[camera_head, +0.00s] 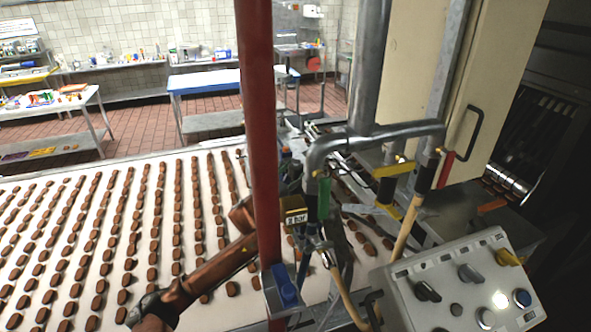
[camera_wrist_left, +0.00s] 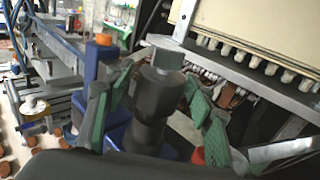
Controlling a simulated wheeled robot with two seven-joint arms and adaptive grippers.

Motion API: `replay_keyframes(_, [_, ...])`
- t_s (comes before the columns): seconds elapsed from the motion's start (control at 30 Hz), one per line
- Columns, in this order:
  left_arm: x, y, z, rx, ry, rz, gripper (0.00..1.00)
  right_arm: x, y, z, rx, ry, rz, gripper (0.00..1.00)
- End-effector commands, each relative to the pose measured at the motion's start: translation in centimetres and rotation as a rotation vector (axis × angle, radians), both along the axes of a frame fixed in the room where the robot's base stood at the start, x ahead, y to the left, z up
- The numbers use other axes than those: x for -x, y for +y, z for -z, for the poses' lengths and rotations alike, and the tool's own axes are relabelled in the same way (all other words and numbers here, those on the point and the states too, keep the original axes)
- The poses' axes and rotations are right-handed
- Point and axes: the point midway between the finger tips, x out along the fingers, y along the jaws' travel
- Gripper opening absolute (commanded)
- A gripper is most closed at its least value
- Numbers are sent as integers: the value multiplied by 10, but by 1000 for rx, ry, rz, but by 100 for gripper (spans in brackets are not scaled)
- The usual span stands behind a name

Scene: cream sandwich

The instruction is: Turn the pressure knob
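In the left wrist view, a dark grey cylindrical knob (camera_wrist_left: 152,105) with a lighter squared top stands between the green-padded fingers of my left gripper (camera_wrist_left: 158,80). The fingers are open, one on each side of it, with gaps showing. I take it for the pressure knob, but no label shows. In the head view my left arm reaches from the lower left behind a red post, and the gripper (camera_head: 325,205) is among the pipes and fittings; the knob cannot be made out clearly there. My right gripper is not in view.
The red post (camera_head: 260,130) and grey pipes (camera_head: 370,75) stand close to the arm. A control panel (camera_head: 420,270) with several knobs is at the lower right. A conveyor (camera_head: 155,200) with rows of brown biscuits fills the left. A blue-edged table (camera_head: 215,82) stands behind.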

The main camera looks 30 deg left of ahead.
Motion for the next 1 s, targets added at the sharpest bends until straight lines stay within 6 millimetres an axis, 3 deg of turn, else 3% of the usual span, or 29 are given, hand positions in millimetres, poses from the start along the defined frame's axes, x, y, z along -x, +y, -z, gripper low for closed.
replay_keyframes(0.53, [1,1,0,0,0,-2,10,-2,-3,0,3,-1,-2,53])
replay_keyframes(0.77, [0,0,0,-3,6,-41,10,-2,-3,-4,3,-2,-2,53])
replay_keyframes(1.0, [-1,0,-2,-2,5,-211,10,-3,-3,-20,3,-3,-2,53])
